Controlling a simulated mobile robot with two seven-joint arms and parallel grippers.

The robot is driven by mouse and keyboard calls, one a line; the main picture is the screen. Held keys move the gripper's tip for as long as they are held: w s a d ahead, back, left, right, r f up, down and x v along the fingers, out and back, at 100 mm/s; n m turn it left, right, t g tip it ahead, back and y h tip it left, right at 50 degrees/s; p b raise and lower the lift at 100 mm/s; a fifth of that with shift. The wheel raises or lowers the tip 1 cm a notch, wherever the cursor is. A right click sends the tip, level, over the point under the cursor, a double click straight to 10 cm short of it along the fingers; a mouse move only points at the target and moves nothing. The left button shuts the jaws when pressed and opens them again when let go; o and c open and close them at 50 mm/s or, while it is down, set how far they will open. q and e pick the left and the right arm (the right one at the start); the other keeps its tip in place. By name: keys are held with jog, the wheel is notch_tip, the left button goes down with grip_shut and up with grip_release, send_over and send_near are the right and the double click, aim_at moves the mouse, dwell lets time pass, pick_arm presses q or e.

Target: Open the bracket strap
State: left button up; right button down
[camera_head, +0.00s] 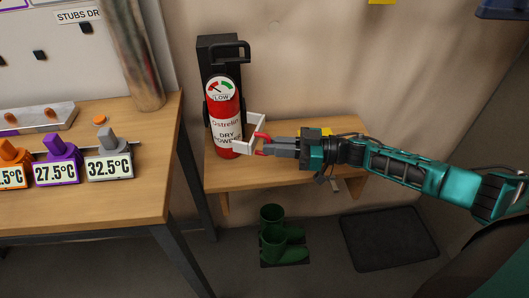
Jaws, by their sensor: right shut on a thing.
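A red fire extinguisher (223,112) with a round gauge label and a black handle stands upright in a black wall bracket (214,50) on a small wooden shelf. The white bracket strap (256,119) is an angular band at the extinguisher's right side. It stands out to the right, and the extinguisher's front label shows uncovered. My right gripper (262,145) reaches in from the right and is shut on the strap near its outer end. The gripper hides part of the strap there. My left gripper is not in view.
The wooden shelf (222,172) runs behind and below my right arm. A workbench (110,199) with several temperature-labelled blocks fills the left. Green boots (282,236) and a dark mat (390,238) lie on the floor below.

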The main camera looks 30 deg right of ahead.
jog(key=shift+w+d+f+n+g+y+b, duration=0.2)
jog(key=shift+d+n+g+y+b, duration=0.1)
jog(key=shift+d+n+g+y, duration=0.25)
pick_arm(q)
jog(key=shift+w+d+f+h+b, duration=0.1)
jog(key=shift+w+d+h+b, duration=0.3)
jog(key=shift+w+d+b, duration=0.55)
pick_arm(e)
jog(key=shift+m+h, duration=0.25)
jog(key=d, duration=0.1)
jog(key=w+d, duration=0.1)
jog(key=d, duration=0.2)
jog(key=shift+w+d+r, duration=0.25)
jog(key=shift+w+r, duration=0.05)
jog(key=shift+r, duration=0.05)
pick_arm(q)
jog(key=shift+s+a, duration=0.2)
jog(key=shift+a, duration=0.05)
pick_arm(e)
jog(key=shift+a+t, duration=0.1)
jog(key=shift+t, duration=0.15)
